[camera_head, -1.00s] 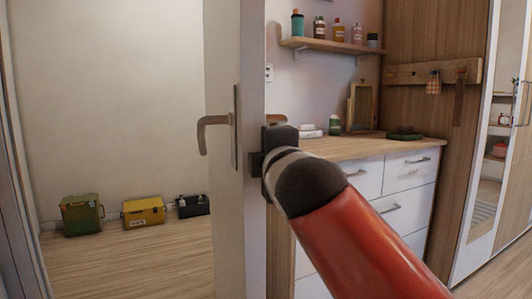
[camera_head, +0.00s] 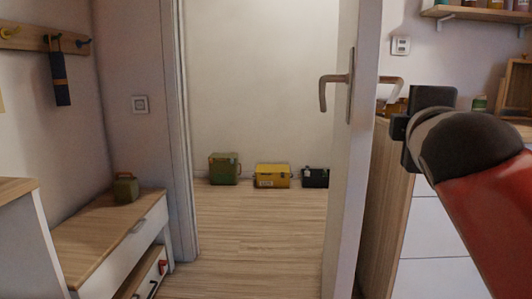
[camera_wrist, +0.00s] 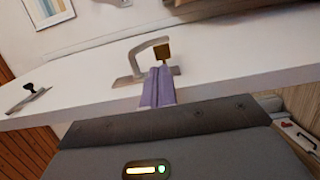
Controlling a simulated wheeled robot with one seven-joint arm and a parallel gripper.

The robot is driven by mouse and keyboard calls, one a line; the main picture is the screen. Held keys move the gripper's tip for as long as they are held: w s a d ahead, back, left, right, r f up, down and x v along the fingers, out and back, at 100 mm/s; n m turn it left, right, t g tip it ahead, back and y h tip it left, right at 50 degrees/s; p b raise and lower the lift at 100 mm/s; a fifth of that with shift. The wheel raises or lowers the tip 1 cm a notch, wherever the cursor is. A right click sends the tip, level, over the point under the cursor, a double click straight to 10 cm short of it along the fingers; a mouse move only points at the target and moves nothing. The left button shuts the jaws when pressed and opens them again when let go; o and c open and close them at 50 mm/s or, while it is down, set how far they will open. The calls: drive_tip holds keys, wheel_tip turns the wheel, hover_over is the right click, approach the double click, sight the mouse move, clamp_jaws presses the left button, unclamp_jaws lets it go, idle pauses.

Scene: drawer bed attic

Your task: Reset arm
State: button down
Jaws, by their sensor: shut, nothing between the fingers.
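The white door (camera_head: 346,175) stands open at the right side of the doorway in the head view. Its lever handle (camera_head: 328,88) shows on the near left face, and part of a lever shows on the other side. My gripper (camera_head: 398,128) is beside the door's right side, partly hidden by its own dark body and my red arm. In the wrist view, my gripper's fingers (camera_wrist: 157,88) are together and empty, in front of a door handle (camera_wrist: 148,48) on a white surface. I cannot tell whether they touch it.
Through the doorway are a green box (camera_head: 225,169), a yellow toolbox (camera_head: 272,176) and a black case (camera_head: 315,177) by the wall. A wooden-topped bench (camera_head: 90,225) stands left. A drawer cabinet (camera_head: 432,245) is right, near my arm. The doorway floor is clear.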

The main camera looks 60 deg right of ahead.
drive_tip(key=w+a+f+t+y+p, duration=0.1)
drive_tip(key=w+a+f+y+p, duration=0.1)
drive_tip(key=w+a+f+y, duration=0.45)
drive_tip(key=w+a+f+m+t+y+p, duration=0.1)
drive_tip(key=w+a+f+t, duration=0.15)
drive_tip(key=w+a, duration=0.55)
drive_tip(key=w+a+f+y+p, duration=0.25)
drive_tip(key=w+a+f, duration=0.2)
drive_tip(key=w, duration=0.55)
drive_tip(key=a+f+m+g+y+p, duration=0.2)
drive_tip(key=a+f+y, duration=0.5)
drive_tip(key=a+f, duration=0.8)
drive_tip(key=a+g, duration=0.1)
drive_tip(key=a, duration=0.3)
drive_tip(key=shift+s+m+g, duration=0.15)
drive_tip(key=shift+m+g, duration=0.2)
drive_tip(key=shift+m, duration=0.05)
drive_tip(key=shift+s+d, duration=0.1)
drive_tip(key=shift+d, duration=0.05)
